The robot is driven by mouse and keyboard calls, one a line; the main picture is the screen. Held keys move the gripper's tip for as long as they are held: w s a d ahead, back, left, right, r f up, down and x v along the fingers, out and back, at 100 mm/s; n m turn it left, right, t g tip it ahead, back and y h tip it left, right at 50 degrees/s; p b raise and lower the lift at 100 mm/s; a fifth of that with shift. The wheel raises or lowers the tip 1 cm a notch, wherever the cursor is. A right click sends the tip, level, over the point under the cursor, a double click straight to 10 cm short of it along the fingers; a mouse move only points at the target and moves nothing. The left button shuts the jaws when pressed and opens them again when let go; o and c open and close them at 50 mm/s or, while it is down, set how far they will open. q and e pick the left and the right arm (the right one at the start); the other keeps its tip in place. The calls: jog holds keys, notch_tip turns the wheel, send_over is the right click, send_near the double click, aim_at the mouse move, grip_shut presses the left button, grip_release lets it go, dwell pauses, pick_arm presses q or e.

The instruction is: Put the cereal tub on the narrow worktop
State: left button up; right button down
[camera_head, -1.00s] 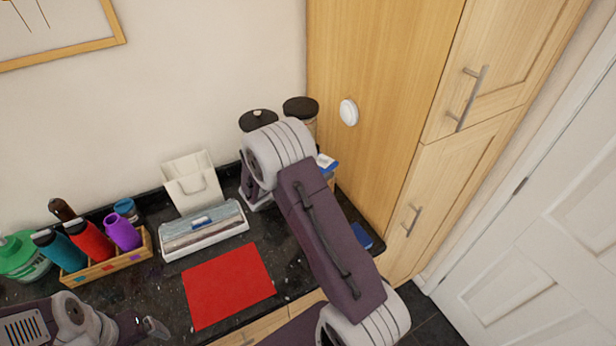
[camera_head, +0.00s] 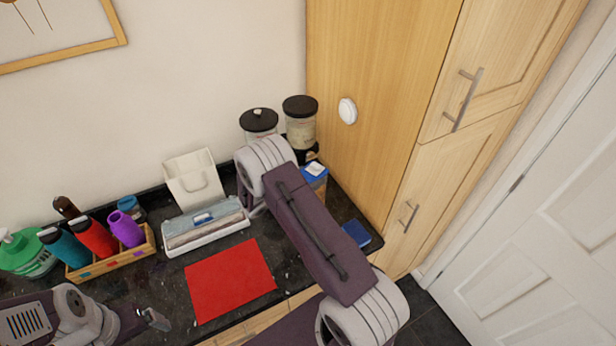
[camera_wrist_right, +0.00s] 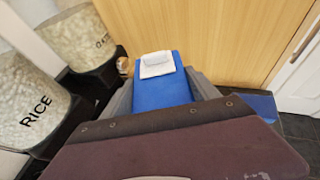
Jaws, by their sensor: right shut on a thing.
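The cereal tub appears to be the blue box with a white lid in the right wrist view (camera_wrist_right: 162,95), between the grey fingers of my right gripper (camera_wrist_right: 160,88). In the head view the tub (camera_head: 316,172) shows beside my right wrist, partly hidden by it. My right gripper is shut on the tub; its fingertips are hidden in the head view. I cannot tell whether the tub touches the surface below. The dark speckled worktop (camera_head: 150,285) runs along the wall. My left gripper (camera_head: 153,320) is low at the left, empty, its opening unclear.
Two black-lidded jars (camera_head: 260,122) (camera_head: 300,125) stand behind the tub, close to it; one reads RICE (camera_wrist_right: 40,110). A tall wooden cupboard (camera_head: 380,100) closes the right side. A red mat (camera_head: 230,280), a white box (camera_head: 205,228), a bottle crate (camera_head: 110,262) and a flat blue item (camera_head: 356,234) occupy the worktop.

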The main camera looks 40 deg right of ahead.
jog(key=shift+c, duration=1)
grip_release()
